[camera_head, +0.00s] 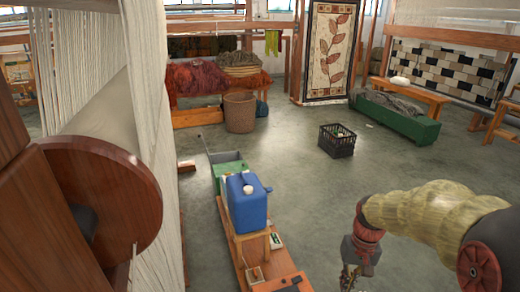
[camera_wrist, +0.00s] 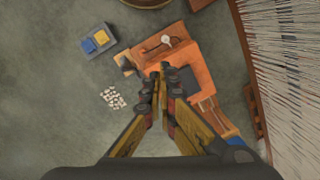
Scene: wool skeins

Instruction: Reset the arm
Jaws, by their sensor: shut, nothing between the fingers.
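My arm reaches in from the right edge of the head view, with my gripper (camera_head: 350,277) hanging down at the lower right, partly cut off by the bottom edge. In the wrist view my gripper (camera_wrist: 160,78) shows two yellow and black fingers closed together at the tips, with nothing between them.
A big wooden loom roller (camera_head: 105,195) with hanging white threads (camera_head: 162,120) fills the left. A black crate (camera_head: 337,140) and a green chest (camera_head: 396,118) stand farther back. The middle floor is clear.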

